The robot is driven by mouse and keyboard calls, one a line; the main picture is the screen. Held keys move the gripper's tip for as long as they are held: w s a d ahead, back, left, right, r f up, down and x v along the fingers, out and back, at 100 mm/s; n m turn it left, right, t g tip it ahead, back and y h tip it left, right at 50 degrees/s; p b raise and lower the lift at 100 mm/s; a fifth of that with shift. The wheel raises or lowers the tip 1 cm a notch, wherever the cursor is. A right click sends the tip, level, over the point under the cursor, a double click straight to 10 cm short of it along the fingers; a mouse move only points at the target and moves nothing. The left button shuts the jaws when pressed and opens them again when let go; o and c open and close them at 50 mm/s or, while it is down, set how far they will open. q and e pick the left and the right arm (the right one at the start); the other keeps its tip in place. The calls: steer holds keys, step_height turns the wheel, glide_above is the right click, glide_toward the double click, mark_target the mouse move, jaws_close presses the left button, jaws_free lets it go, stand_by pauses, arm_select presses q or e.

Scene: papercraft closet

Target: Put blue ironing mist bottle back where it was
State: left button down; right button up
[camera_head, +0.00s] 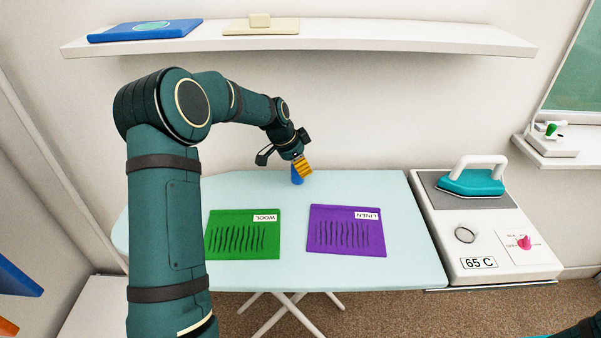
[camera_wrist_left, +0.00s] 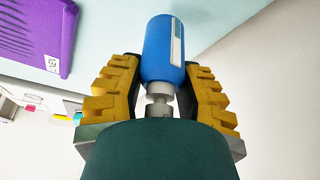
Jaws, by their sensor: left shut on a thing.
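The blue ironing mist bottle (camera_head: 297,177) is at the back middle of the ironing board, mostly hidden by my left gripper (camera_head: 301,166) in the head view. In the left wrist view the blue bottle (camera_wrist_left: 163,52) has a pale label and a whitish neck. It lies between the yellow fingers of my left gripper (camera_wrist_left: 160,85), which are shut on it. Whether its base touches the board is hard to tell. My right gripper is not in view.
The pale ironing board (camera_head: 175,200) holds a green WOOL cloth (camera_head: 243,254) and a purple LINEN cloth (camera_head: 347,250). A white station (camera_head: 490,240) with a teal iron (camera_head: 470,182) stands to the right. A wall shelf (camera_head: 360,38) runs above.

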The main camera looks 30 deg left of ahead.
arm_select(q)
steer(key=shift+f, duration=0.95)
steer(key=shift+f, duration=0.15)
steer(key=c, duration=0.6)
jaws_free()
steer(key=shift+c, duration=0.2)
steer(key=shift+r, duration=0.35)
steer(key=p+v, duration=0.2)
steer(key=v, duration=0.9)
steer(key=shift+r, duration=0.35)
